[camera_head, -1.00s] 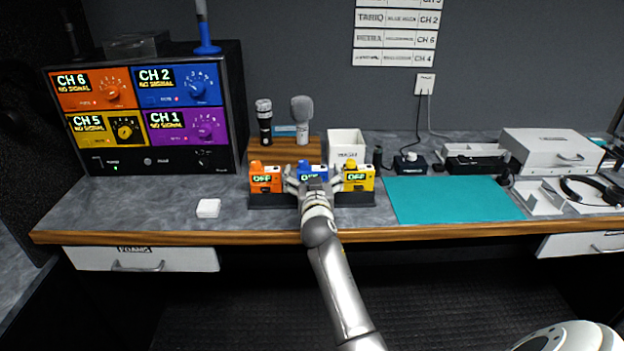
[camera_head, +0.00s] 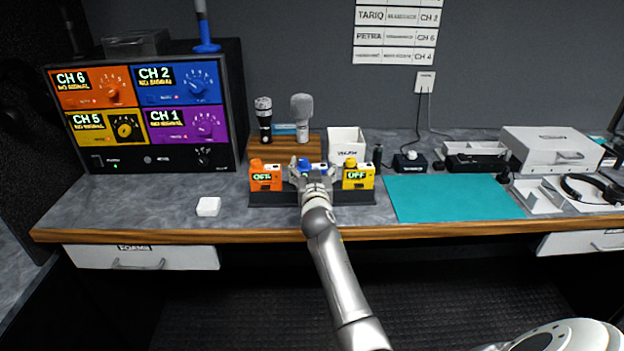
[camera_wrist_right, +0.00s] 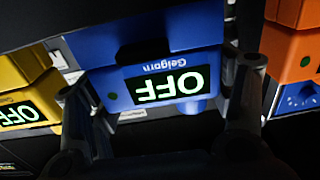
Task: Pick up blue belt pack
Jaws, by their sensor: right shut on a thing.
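The blue belt pack (camera_head: 304,162) is in the middle of the dark rack (camera_head: 356,198), mostly hidden behind my right gripper (camera_head: 313,173) in the head view. In the right wrist view the blue belt pack (camera_wrist_right: 160,68) shows a lit "OFF" screen, upside down, between the two fingers of my right gripper (camera_wrist_right: 160,100). The right gripper is shut on it. An orange belt pack (camera_head: 265,177) stands to its left and a yellow belt pack (camera_head: 358,176) to its right, both reading "OFF". My left gripper is out of view.
A white box (camera_head: 208,207) lies left of the rack. A teal mat (camera_head: 450,198) lies to the right. Two microphones (camera_head: 302,118) and a white bin (camera_head: 345,149) stand behind. The channel panel (camera_head: 145,115) stands at left.

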